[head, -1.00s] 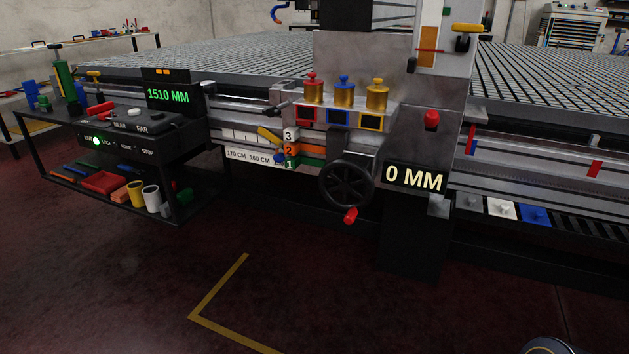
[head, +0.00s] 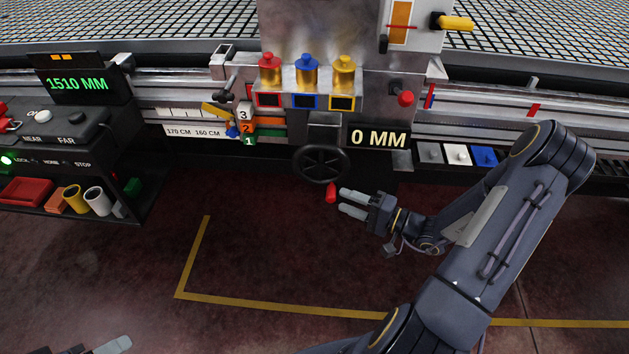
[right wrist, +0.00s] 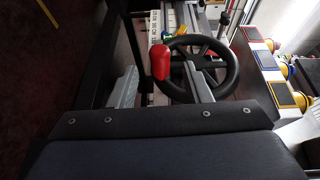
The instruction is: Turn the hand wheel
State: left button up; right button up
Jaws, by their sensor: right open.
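The black spoked hand wheel (head: 321,163) is on the front of the machine carriage, and its red handle (head: 331,193) points down at the lower right of the rim. A display (head: 379,138) beside it reads 0 MM. My right gripper (head: 341,201) is open, with its fingertips just right of the red handle. In the right wrist view the red handle (right wrist: 160,61) appears between the two spread fingers, with the wheel (right wrist: 236,70) behind; I see no grip on it.
Red, blue and yellow knobs (head: 307,72) stand above the wheel. A red-knobbed lever (head: 404,97) is to the right. A control desk (head: 60,135) with a lower shelf of parts stands at left. The floor with yellow lines (head: 250,302) is clear below the wheel.

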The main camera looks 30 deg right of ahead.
aim_at(320, 173)
jog(key=x, duration=0.7)
jog(key=shift+a+b, duration=0.15)
jog(key=shift+b, duration=0.25)
jog(key=shift+c, duration=0.2)
grip_shut()
